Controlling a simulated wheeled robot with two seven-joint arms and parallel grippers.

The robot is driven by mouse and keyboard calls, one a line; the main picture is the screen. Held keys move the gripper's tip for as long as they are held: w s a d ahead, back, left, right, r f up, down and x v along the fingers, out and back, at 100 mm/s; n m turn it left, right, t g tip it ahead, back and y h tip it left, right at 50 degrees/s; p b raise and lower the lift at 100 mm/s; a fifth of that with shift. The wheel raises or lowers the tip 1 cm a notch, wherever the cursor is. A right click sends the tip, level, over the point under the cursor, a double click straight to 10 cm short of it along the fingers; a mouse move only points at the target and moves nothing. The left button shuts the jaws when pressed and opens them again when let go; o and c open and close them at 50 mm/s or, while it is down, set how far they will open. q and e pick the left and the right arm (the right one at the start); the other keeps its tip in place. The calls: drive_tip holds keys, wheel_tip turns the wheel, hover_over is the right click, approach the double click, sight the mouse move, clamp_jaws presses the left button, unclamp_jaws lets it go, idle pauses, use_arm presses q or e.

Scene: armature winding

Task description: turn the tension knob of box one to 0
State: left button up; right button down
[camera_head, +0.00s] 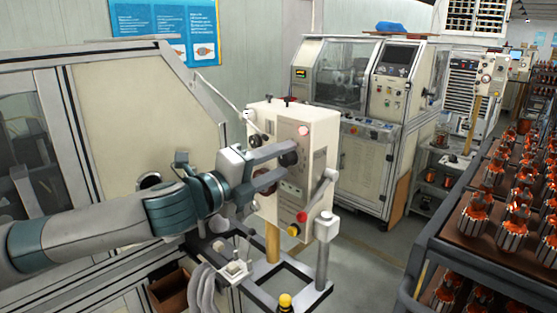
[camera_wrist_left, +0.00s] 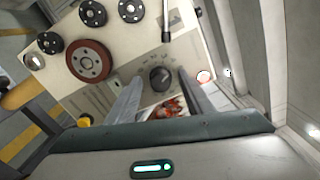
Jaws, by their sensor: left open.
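A cream control box (camera_head: 271,116) stands on a post in the middle of the head view. Its face (camera_wrist_left: 122,70) fills much of the left wrist view. The dark round tension knob (camera_wrist_left: 160,78), with scale marks around it, shows there between my fingertips. My left gripper (camera_head: 281,166) reaches the box from the left with its two fingers apart. In the left wrist view the fingers (camera_wrist_left: 160,82) point at the knob, one on each side. I cannot tell whether they touch it. The knob's pointer setting is too small to read. My right gripper is not in view.
The face also carries a red-brown disc (camera_wrist_left: 90,61), several black rollers (camera_wrist_left: 93,13) and a pale round lamp (camera_wrist_left: 205,76). A red button (camera_head: 301,217) sits low on the box. A rack of copper-wound armatures (camera_head: 475,222) stands at right, a large machine (camera_head: 345,135) behind.

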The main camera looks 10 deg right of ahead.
use_arm(q)
drive_tip(key=shift+c, duration=0.6)
drive_tip(key=c, duration=0.9)
